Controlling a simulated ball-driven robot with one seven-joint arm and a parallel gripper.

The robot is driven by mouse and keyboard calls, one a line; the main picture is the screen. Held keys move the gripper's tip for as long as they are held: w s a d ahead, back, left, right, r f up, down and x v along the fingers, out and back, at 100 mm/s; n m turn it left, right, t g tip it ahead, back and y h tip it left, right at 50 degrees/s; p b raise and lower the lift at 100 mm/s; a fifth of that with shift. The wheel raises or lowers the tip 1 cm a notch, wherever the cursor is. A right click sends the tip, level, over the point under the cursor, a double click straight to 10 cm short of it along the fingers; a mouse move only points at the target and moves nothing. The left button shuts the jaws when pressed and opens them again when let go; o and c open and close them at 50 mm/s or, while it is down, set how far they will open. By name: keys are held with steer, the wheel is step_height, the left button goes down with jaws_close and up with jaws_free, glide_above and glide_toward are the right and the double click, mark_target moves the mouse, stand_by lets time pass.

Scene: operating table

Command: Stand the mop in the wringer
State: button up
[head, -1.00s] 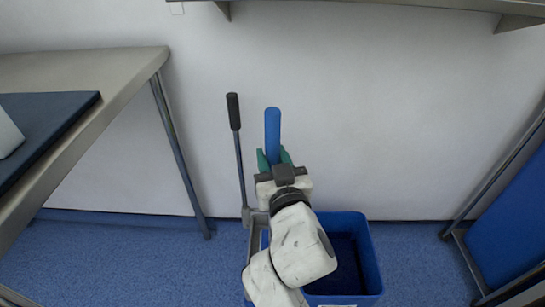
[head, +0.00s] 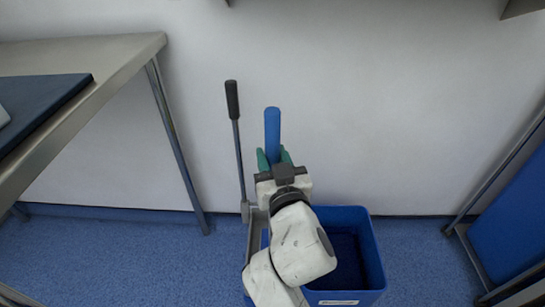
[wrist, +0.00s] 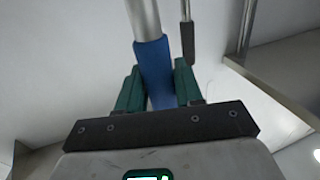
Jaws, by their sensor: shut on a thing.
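My gripper (head: 274,158) has its green fingers shut on the blue grip of the mop handle (head: 272,128). In the wrist view the blue grip (wrist: 154,68) sits between the green fingers, and a silver shaft continues past it. The mop's lower end is hidden behind my arm in the head view. The grey wringer (head: 257,226) is at the left side of the blue bucket (head: 376,262), mostly covered by my arm. Its lever (head: 232,100), with a black grip, stands upright just left of the mop handle. I cannot tell whether the mop touches the wringer.
A steel table (head: 125,62) with a dark blue pad (head: 45,108) stands at the left. A metal-framed blue panel (head: 515,225) stands at the right. A white wall is close behind the bucket. Blue floor (head: 120,255) is clear between the table and the bucket.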

steer(key=shift+f, duration=0.1)
steer(key=shift+f+b, duration=0.3)
steer(key=shift+b, duration=0.15)
steer(key=shift+f+b, duration=0.6)
steer(key=shift+f, duration=0.05)
stand_by(0.6)
steer(key=o, duration=1.1)
steer(key=shift+f, duration=0.15)
steer(key=p+v, duration=0.2)
steer(key=v, duration=0.8)
steer(key=shift+s+d, duration=0.1)
steer(key=shift+s, duration=0.25)
